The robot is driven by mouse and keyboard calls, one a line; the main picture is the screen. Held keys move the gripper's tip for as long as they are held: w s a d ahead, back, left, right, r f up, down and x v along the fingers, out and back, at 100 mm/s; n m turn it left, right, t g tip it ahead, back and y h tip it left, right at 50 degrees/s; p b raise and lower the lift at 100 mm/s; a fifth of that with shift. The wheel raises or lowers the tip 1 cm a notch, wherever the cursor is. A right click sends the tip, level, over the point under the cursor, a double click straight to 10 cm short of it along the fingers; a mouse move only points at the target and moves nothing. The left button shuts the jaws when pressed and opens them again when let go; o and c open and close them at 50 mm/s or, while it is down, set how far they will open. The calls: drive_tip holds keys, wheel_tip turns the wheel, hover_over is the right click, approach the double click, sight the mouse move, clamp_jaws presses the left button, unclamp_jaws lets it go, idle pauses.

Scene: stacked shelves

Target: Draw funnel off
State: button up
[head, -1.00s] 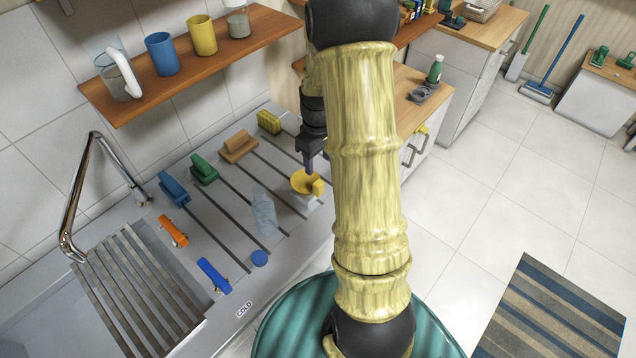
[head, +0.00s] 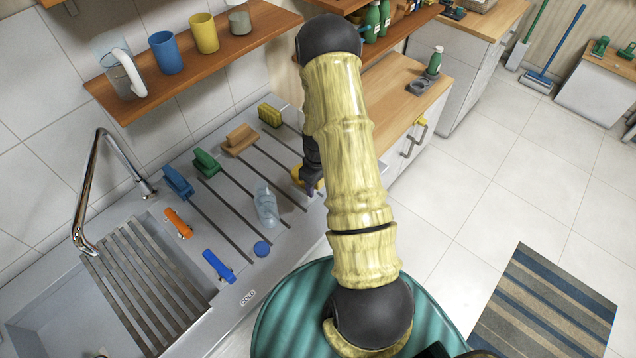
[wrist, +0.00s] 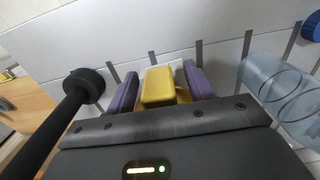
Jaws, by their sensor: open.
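The yellow funnel (head: 297,175) is at the right end of the grooved counter, mostly hidden behind my arm in the head view. In the wrist view a blocky yellow part of the funnel (wrist: 158,87) lies between the two purple fingers of my gripper (wrist: 160,90). The fingers are open, one on each side, with a narrow gap visible on each side. A pale piece shows just behind the yellow part; what the funnel sits on is mostly hidden. A clear bottle (head: 266,205) lies on the counter left of the funnel, also in the wrist view (wrist: 280,90).
A blue cap (head: 262,248) lies by the bottle. A shelf (head: 200,58) with cups hangs above. A wooden-topped cabinet (head: 390,95) stands right.

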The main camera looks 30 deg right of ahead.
drive_tip(key=shift+f, duration=0.7)
drive_tip(key=c, duration=1.1)
drive_tip(key=shift+r+p, duration=1.6)
drive_tip(key=shift+r, duration=0.9)
